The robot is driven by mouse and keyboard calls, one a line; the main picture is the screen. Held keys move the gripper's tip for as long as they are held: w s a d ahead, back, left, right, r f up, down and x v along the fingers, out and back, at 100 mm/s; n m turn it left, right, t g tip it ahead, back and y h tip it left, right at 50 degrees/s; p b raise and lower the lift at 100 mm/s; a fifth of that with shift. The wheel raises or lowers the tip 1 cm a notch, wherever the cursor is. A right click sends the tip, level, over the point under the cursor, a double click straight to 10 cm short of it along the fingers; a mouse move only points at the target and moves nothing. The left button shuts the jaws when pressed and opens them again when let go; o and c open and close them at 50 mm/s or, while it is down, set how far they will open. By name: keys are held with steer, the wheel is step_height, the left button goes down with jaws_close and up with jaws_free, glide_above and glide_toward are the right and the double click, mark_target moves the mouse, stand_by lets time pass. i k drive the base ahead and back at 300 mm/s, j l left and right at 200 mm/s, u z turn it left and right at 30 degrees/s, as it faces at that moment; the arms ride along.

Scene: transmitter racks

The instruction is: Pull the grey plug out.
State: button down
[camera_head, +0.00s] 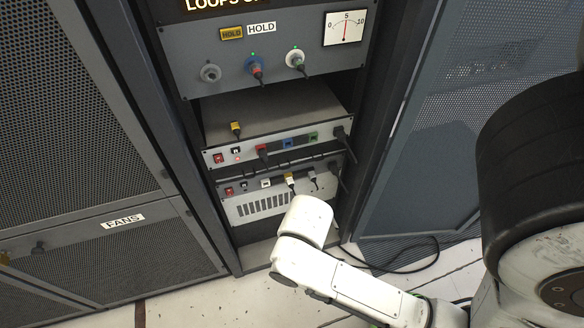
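A small grey plug (312,176) sits in the front of the lower rack unit (248,207), toward its right side, with a short dark lead below it.
The upper unit (222,165) carries a red plug (262,150), blue and green sockets and a black plug (342,134). A yellow plug (236,127) rests on top. The rack has dark side posts. A black cable (437,248) loops on the floor at right.

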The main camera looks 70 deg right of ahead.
mark_target(311, 174)
steer(key=k+l+z, duration=0.35)
steer(key=l, duration=0.35)
steer(key=k+l+z, duration=0.2)
steer(key=l, duration=0.25)
steer(key=k, duration=0.05)
